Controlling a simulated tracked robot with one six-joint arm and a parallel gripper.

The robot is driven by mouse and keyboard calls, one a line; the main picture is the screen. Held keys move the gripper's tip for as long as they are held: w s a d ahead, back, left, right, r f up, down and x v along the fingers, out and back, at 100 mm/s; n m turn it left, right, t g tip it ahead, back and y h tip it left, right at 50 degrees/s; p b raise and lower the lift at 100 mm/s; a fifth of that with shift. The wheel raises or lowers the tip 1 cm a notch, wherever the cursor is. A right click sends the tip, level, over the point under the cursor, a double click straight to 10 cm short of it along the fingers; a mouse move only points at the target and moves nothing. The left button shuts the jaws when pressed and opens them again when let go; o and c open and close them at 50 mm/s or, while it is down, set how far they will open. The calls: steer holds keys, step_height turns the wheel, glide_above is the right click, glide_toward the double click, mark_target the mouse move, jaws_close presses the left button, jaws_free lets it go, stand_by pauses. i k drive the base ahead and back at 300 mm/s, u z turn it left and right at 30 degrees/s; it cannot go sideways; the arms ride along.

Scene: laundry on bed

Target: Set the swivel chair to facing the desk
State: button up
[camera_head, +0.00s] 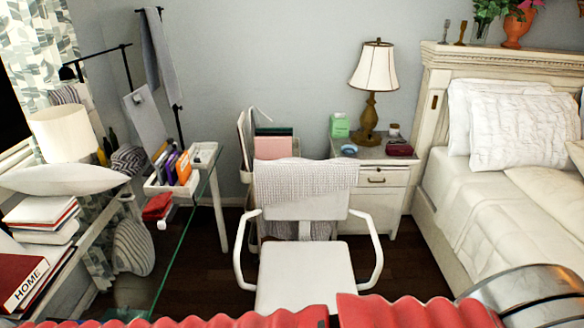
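The white swivel chair (305,275) stands in the middle of the camera_head view. Its backrest is on the far side, towards the wall, and its seat opens towards me. A pale knitted cloth (306,180) hangs over the backrest. The glass-topped desk (187,222) runs along the left side, so the chair's front is not turned to it. The chair's base is hidden below the seat and by the red wavy-edged shapes at the bottom. I cannot make out my gripper in this view.
Red wavy-edged shapes (240,319) and a shiny curved metal piece (525,292) fill the near edge. A bed (510,215) stands at right, a nightstand (383,195) with a lamp (375,75) behind the chair. Dark floor (215,270) shows between desk and chair.

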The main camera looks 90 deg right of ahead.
mark_target(299, 200)
steer(key=u, duration=0.05)
steer(key=k, duration=0.4)
steer(key=z, duration=1.4)
steer(key=i, duration=0.25)
steer(key=z, duration=1.65)
